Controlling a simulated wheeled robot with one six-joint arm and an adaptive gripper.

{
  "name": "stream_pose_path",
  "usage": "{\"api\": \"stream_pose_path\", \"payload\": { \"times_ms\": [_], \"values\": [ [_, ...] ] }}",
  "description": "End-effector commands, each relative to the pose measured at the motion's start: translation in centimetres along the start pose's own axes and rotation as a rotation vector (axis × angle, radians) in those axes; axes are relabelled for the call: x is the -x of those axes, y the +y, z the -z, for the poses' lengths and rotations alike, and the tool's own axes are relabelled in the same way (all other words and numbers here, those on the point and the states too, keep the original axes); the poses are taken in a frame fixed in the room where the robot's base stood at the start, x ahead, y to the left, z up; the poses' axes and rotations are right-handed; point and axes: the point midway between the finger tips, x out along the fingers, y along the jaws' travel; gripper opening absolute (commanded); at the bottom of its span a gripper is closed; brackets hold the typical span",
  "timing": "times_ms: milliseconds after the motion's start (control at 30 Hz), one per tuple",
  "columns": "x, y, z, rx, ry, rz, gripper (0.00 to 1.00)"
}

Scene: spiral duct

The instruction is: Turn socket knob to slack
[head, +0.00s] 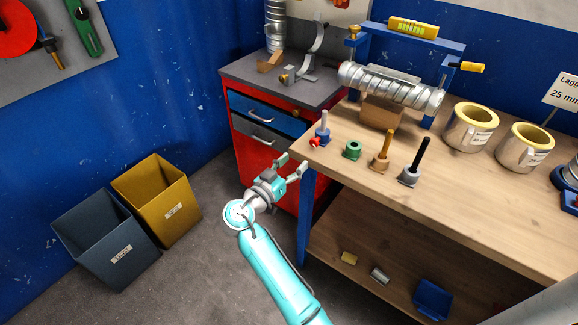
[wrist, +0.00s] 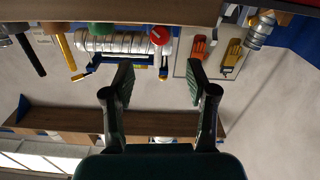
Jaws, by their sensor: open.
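A small blue socket (head: 322,141) stands near the left end of the workbench with a pale grey rod (head: 324,122) upright in it. A red knob (head: 314,142) sits on the socket's left side; a red round shape, apparently this knob, also shows in the wrist view (wrist: 160,36). I cannot read any slack mark or tell how the knob is turned. My gripper (head: 291,165) is open and empty, just off the bench's left end, apart from the knob. In the wrist view, my gripper's fingers (wrist: 161,82) are spread below the red shape.
A green socket (head: 352,150), a brass rod (head: 382,148) and a black rod (head: 420,155) stand to the right on the workbench (head: 460,200). A spiral duct (head: 390,86) lies behind. A red cabinet (head: 262,150) is behind my gripper; two bins (head: 157,195) stand left.

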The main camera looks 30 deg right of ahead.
Motion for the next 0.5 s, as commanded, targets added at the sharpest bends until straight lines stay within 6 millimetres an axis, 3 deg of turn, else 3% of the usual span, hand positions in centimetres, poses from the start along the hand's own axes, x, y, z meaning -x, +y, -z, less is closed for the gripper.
{"api": "stream_pose_path", "payload": {
  "times_ms": [67,500],
  "values": [
    [-1.1,0.1,0.0,-0.063,0.0,-0.003,0.57],
    [-8.7,0.0,0.0,-0.053,-0.001,-0.002,0.57]
  ]
}}
